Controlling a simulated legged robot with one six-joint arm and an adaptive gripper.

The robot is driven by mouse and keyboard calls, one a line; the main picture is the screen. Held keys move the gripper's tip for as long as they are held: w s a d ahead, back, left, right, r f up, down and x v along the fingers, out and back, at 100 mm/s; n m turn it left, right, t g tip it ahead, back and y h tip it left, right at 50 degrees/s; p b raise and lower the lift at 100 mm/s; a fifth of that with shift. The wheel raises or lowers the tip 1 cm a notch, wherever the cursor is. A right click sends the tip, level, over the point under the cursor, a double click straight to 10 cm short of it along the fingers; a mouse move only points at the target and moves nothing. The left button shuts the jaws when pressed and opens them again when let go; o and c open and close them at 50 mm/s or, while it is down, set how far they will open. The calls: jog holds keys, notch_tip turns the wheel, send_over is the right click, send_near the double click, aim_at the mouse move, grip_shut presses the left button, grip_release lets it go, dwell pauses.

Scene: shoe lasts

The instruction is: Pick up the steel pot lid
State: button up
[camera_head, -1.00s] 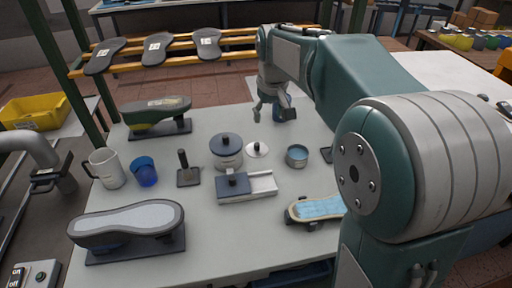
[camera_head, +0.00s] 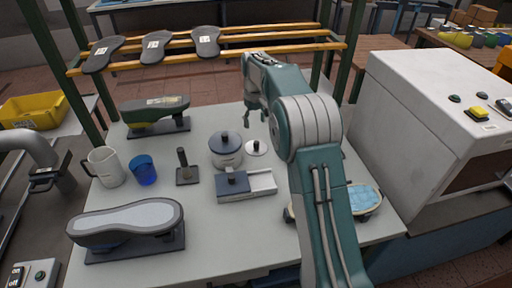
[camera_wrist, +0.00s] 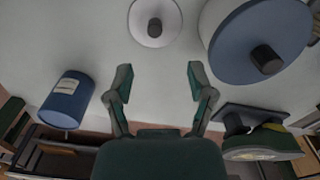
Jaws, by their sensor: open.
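The steel pot lid (camera_head: 250,153) is a pale, shallow disc with a black knob. It lies flat on the table just right of the blue-topped pot (camera_head: 226,156). In the wrist view the lid (camera_wrist: 139,28) is at the top centre, and the pot (camera_wrist: 250,45) is at the top right. My gripper (camera_head: 254,117) is behind the lid and apart from it. In the wrist view my gripper (camera_wrist: 160,75) has its two fingers spread with nothing between them, and the lid lies beyond the fingertips.
A blue tin (camera_wrist: 66,100) stands left of my gripper in the wrist view. A grey box with a tray (camera_head: 262,181) is in front of the lid. A blue cup (camera_head: 145,171), a mug (camera_head: 107,168) and shoe lasts (camera_head: 127,218) stand left. My arm hides part of the table's right.

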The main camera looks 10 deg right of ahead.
aim_at(256, 142)
notch_tip(256, 142, down, 5)
jog(key=shift+f, duration=0.2)
jog(key=shift+w+d+f, duration=0.15)
jog(key=shift+w+f, duration=0.05)
jog(key=shift+f, duration=1.15)
jog(key=shift+w+d+f, duration=0.15)
jog(key=shift+f, duration=1.2)
jog(key=c, duration=0.9)
